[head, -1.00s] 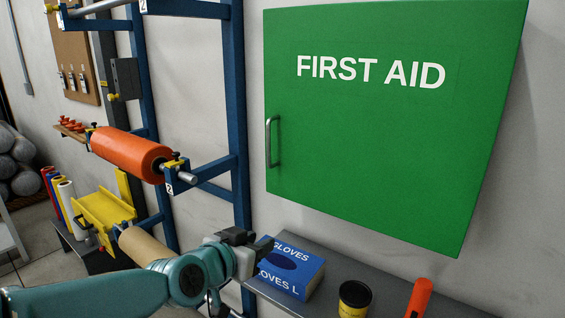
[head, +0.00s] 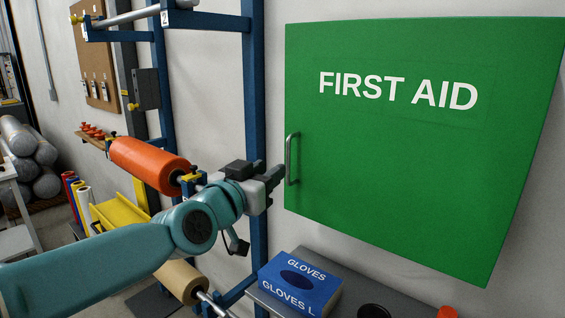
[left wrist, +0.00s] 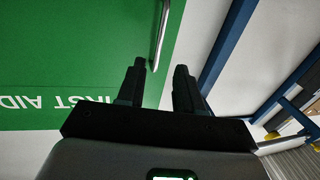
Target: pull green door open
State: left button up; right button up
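The green door (head: 410,150) with white FIRST AID lettering is on the wall at the right of the head view and looks shut. Its metal bar handle (head: 290,160) stands upright near the door's left edge. My left gripper (head: 280,175) is just left of the handle, at the height of its lower part. In the left wrist view the gripper (left wrist: 161,68) is open, its two fingers apart with nothing between them. There the handle (left wrist: 160,38) lies ahead of the gap between the fingertips, and the green door (left wrist: 80,50) fills the left. My right gripper is not in view.
A blue gloves box (head: 300,282) sits on a grey shelf (head: 345,285) below the door. A blue rack (head: 257,90) with an orange roll (head: 150,163) stands left of the door, close to my left arm. Bare wall lies between rack and door.

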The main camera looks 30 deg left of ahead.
aim_at(288, 160)
pick_arm(q)
jog(key=w, duration=0.6)
jog(key=shift+w+a+f, duration=0.15)
jog(key=shift+w+f, duration=0.1)
jog(key=shift+w+a, duration=0.1)
jog(key=shift+w, duration=0.45)
jog(key=shift+s+a+r, duration=0.1)
grip_shut()
jog(key=shift+r, duration=0.15)
